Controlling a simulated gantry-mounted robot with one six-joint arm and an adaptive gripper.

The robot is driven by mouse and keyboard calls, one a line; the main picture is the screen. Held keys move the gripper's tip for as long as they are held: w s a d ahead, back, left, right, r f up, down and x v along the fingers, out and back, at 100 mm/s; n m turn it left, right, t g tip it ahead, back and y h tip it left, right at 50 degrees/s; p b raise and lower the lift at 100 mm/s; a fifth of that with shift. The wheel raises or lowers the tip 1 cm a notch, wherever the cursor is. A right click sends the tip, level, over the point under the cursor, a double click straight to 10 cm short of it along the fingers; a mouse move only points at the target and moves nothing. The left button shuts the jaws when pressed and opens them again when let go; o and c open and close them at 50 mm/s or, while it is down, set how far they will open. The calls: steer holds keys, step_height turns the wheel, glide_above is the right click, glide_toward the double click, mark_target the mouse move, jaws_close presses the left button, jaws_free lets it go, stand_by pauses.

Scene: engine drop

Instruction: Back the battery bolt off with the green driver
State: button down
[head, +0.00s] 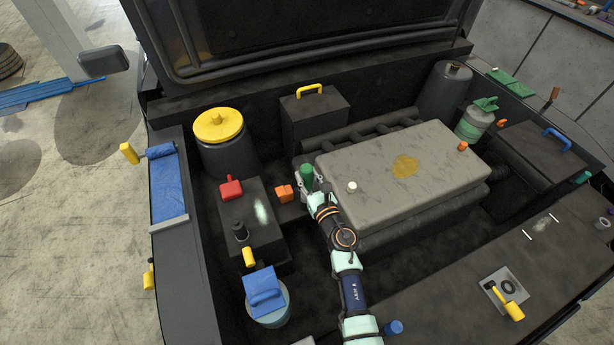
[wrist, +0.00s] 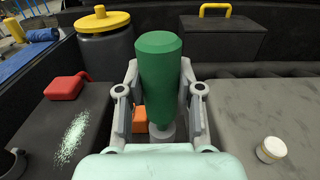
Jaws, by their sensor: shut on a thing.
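The green driver (head: 307,173) stands roughly upright in my gripper (head: 304,186), between the battery and the engine cover. In the wrist view my gripper (wrist: 160,112) is shut on the green driver (wrist: 160,70), a finger on each side; its lower end shows a pale round part. The dark battery (head: 262,232) lies to the left of my gripper, with a red cap (head: 231,189) and a pale crusty patch on top. A black post (head: 240,230) stands near its front left edge; I cannot tell whether this is the battery bolt. My gripper is apart from it.
The large grey engine cover (head: 390,190) lies right of my gripper, with a white cap (head: 352,187). An orange block (head: 284,193) sits close to my gripper's left. A yellow-lidded canister (head: 218,125) and a yellow-handled box (head: 315,115) stand behind. A blue-topped container (head: 264,295) is in front.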

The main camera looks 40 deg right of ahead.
mark_target(306, 169)
steer(key=shift+r+p, duration=3.25)
steer(key=shift+r, duration=0.25)
steer(key=shift+f, duration=0.1)
steer(key=shift+a, duration=0.1)
steer(key=m+g+h, duration=0.1)
steer(key=m+g+h+b, duration=0.1)
steer(key=h, duration=0.1)
steer(key=m+h, duration=0.1)
steer(key=shift+w+a+f+m+g+h, duration=0.15)
steer(key=shift+w+a+m+g+h, duration=0.15)
steer(key=shift+a+g+h, duration=0.1)
steer(key=shift+m+g+h+b, duration=0.6)
steer(key=shift+m+g+h, duration=0.2)
steer(key=shift+h, duration=0.2)
steer(key=shift+d+m+g+h+b, duration=0.15)
steer(key=shift+m+g+h+b, duration=0.45)
steer(key=shift+m+g+h, duration=0.4)
steer(key=shift+s+d+g, duration=0.1)
steer(key=shift+s+g, duration=0.05)
steer(key=shift+g, duration=0.25)
